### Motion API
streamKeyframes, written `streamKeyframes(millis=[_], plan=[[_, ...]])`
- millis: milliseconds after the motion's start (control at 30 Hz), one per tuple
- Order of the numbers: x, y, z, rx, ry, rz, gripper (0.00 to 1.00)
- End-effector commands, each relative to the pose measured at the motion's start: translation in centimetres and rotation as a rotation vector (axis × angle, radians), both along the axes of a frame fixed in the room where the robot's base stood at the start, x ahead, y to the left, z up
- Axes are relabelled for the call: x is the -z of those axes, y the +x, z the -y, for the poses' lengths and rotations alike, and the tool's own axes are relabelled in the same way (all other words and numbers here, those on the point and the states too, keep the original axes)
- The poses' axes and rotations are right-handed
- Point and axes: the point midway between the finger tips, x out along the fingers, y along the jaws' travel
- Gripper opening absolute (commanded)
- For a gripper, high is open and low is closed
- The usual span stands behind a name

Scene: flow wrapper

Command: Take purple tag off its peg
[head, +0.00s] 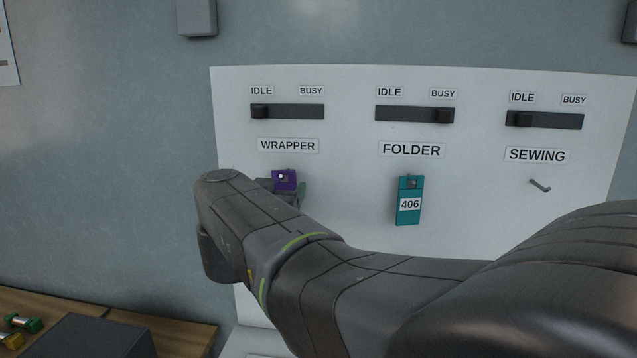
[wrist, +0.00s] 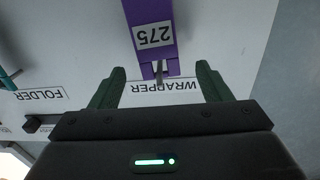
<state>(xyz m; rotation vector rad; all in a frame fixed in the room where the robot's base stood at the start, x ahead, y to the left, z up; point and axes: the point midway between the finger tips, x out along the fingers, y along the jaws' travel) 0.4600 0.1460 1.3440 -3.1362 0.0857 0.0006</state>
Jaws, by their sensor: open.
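The purple tag (head: 287,177) hangs on its peg under the WRAPPER label in the head view, its lower part hidden behind my arm. In the wrist view the purple tag (wrist: 152,32) appears upside down, with the number 275 on a white patch. Its peg (wrist: 159,70) shows at the tag's holed end. My gripper (wrist: 164,78) is open, with one green finger on each side of the peg and clear space between. The fingers do not visibly touch the tag. In the head view my gripper is mostly hidden behind my wrist.
A teal tag (head: 409,190) marked 406 hangs under FOLDER. The SEWING peg (head: 540,185) is bare. Sliders run along the top of the white board (head: 345,85). A wooden table (head: 185,335) with a dark box (head: 95,338) stands at lower left.

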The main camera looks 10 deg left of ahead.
Motion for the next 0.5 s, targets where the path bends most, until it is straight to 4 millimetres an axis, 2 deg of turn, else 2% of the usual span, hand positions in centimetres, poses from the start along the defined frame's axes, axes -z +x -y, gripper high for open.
streamKeyframes(millis=[100,200,500], plan=[[0.1,1.8,0.2,0.003,-0.002,-0.001,0.71],[0.0,2.7,0.2,0.002,-0.001,0.0,0.71],[0.0,3.5,0.2,0.0,0.001,0.0,0.71]])
